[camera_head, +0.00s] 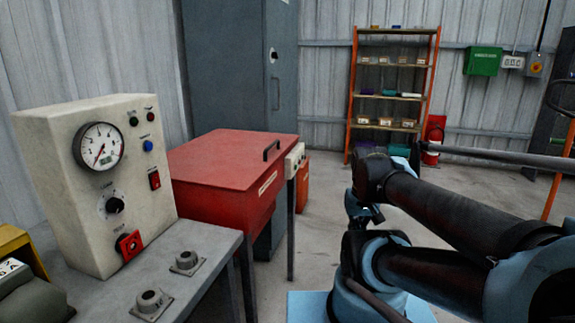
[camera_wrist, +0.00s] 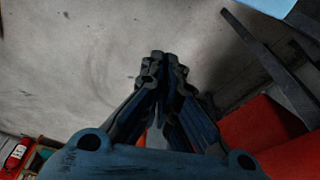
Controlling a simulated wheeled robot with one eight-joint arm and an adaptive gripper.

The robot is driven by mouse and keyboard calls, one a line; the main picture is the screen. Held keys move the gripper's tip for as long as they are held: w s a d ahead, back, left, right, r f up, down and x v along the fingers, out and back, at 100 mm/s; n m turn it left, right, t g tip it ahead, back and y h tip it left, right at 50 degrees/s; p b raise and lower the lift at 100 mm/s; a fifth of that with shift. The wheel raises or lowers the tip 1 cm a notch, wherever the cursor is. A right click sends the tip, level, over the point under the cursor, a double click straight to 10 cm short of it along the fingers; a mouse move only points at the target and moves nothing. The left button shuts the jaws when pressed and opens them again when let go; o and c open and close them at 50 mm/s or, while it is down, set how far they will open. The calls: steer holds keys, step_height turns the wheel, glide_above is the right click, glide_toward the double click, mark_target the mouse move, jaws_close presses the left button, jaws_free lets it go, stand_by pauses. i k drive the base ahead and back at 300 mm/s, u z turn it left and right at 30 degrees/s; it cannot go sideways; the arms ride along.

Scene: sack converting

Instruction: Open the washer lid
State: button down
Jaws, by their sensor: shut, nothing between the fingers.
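The washer is a red box on legs, and its red lid (camera_head: 232,158) lies flat and closed on top. A dark handle (camera_head: 271,150) stands on the lid near its right edge. In the head view my arm is folded at the right, apart from the washer, and my gripper cannot be made out clearly there. In the wrist view my gripper (camera_wrist: 165,56) has its fingertips together with nothing between them, over bare grey floor. A red surface (camera_wrist: 262,128) shows at the lower right of the wrist view; I cannot tell which part it is.
A control box with a gauge (camera_head: 98,170) stands on a grey bench (camera_head: 205,240) at the left, beside the washer. A grey cabinet (camera_head: 235,60) is behind the washer. An orange shelf rack (camera_head: 393,80) stands at the back. Floor (camera_head: 325,190) right of the washer is clear.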

mark_target(232, 161)
steer(key=u, duration=0.4)
steer(key=k, duration=1.5)
steer(key=z, duration=0.3)
steer(key=i, duration=1)
